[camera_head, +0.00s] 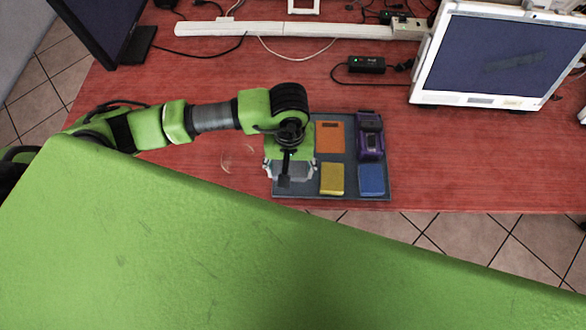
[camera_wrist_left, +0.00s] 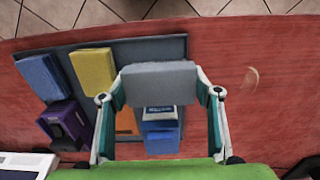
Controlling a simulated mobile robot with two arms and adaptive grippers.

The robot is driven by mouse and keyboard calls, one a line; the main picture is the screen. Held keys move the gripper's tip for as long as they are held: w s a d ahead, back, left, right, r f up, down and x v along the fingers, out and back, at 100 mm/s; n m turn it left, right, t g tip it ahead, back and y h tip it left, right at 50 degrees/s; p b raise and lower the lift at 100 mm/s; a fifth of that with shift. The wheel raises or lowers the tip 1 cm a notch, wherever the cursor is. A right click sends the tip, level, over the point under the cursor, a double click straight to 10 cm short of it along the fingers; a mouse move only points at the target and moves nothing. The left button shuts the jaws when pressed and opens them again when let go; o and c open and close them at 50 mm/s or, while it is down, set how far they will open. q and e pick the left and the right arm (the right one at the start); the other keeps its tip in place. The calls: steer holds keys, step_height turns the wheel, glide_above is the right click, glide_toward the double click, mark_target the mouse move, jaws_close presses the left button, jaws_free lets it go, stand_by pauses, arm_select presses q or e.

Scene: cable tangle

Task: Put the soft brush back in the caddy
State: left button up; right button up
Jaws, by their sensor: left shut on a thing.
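My left gripper (camera_head: 291,172) is over the left end of a dark grey tray (camera_head: 325,195), which looks like the caddy. In the left wrist view its fingers (camera_wrist_left: 160,88) are shut on a grey block (camera_wrist_left: 160,72). The block may be the soft brush, but I see no bristles and cannot tell for sure. It spans the gap between the fingers, above or near the tray's end. Under it, a blue object with a white label (camera_wrist_left: 160,125) shows between the fingers. In the head view the gripper hides most of this end. My right gripper is not in view.
The tray also holds an orange piece (camera_head: 330,137), a yellow block (camera_head: 332,179), a blue block (camera_head: 371,180) and a purple device (camera_head: 370,138). A monitor (camera_head: 497,55), a power strip (camera_head: 285,30) and cables lie behind. The red table right of the tray is clear.

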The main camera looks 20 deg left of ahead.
mark_target(293, 174)
arm_select(q)
steer(key=shift+w+d+f, duration=0.15)
steer(key=shift+w+f, duration=0.25)
step_height(293, 174, down, 3)
steer(key=shift+w+r+p, duration=0.1)
steer(key=shift+w+p, duration=0.05)
steer(key=shift+p, duration=0.8)
steer(key=shift+f, duration=0.35)
steer(key=shift+f+b, duration=0.2)
steer(key=shift+b, duration=0.1)
steer(key=o, duration=1)
